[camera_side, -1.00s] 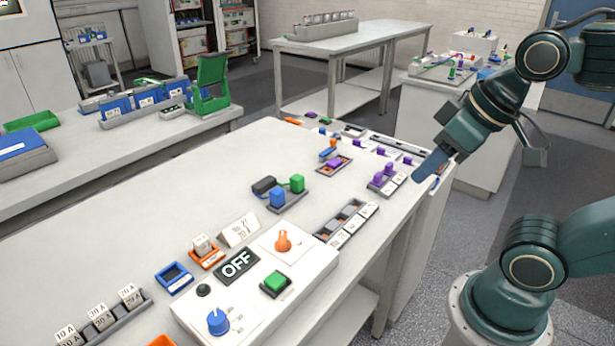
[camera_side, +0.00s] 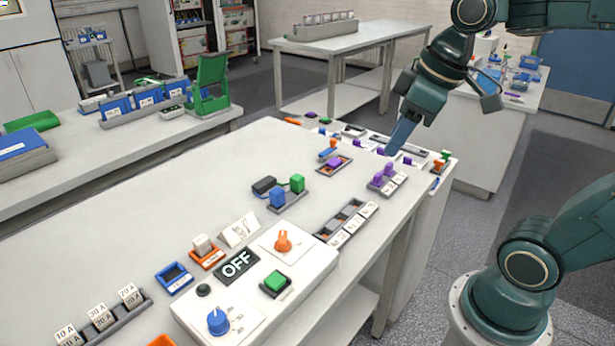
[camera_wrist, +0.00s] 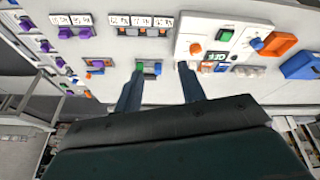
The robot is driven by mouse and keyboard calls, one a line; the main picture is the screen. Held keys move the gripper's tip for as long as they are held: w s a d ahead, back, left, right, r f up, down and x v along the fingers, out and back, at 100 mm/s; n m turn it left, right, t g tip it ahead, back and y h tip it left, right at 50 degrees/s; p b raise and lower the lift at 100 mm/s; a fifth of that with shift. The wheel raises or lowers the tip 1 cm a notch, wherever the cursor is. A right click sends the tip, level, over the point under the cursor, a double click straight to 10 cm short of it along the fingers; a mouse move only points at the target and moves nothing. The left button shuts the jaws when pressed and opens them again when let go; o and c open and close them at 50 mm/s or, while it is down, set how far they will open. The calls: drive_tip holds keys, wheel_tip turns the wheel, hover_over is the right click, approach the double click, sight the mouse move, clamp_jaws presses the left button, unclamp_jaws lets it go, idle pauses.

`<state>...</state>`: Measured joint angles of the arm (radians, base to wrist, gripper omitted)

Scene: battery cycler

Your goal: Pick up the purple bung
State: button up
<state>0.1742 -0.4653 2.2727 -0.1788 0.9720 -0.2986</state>
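Several small purple pieces stand on the bench, and I cannot tell which of them is the bung. Two upright purple pieces (camera_side: 389,169) stand in a grey holder with white labels. Another purple piece (camera_side: 334,163) sits in a small tray to their left, and more stand in a row behind. In the wrist view, purple pieces (camera_wrist: 66,33) show at the upper left. My gripper (camera_side: 393,150) is above the bench's far right part, near the purple pieces. In the wrist view, its two fingers (camera_wrist: 160,72) are wide apart with nothing held between them.
A holder with blue and green blocks (camera_side: 285,196) stands left of the purple pieces. A labelled slotted rack (camera_side: 346,222) lies nearer the front. A control box with an orange knob (camera_side: 283,241) stands at the front. The bench's left middle is clear.

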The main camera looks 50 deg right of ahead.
drive_tip(key=w+d+n+g, duration=0.1)
drive_tip(key=w+d+n, duration=0.35)
drive_tip(key=w, duration=0.35)
drive_tip(key=n+g+y, duration=0.3)
drive_tip(key=n+y, duration=0.1)
drive_tip(key=n, duration=0.6)
approach(390, 164)
drive_tip(key=f, duration=0.1)
drive_tip(key=shift+w, duration=0.2)
drive_tip(key=shift+a+f, duration=0.1)
drive_tip(key=shift+a+f, duration=0.3)
drive_tip(key=shift+f, duration=0.35)
drive_tip(key=shift+f, duration=0.1)
drive_tip(key=shift+x, duration=2.85)
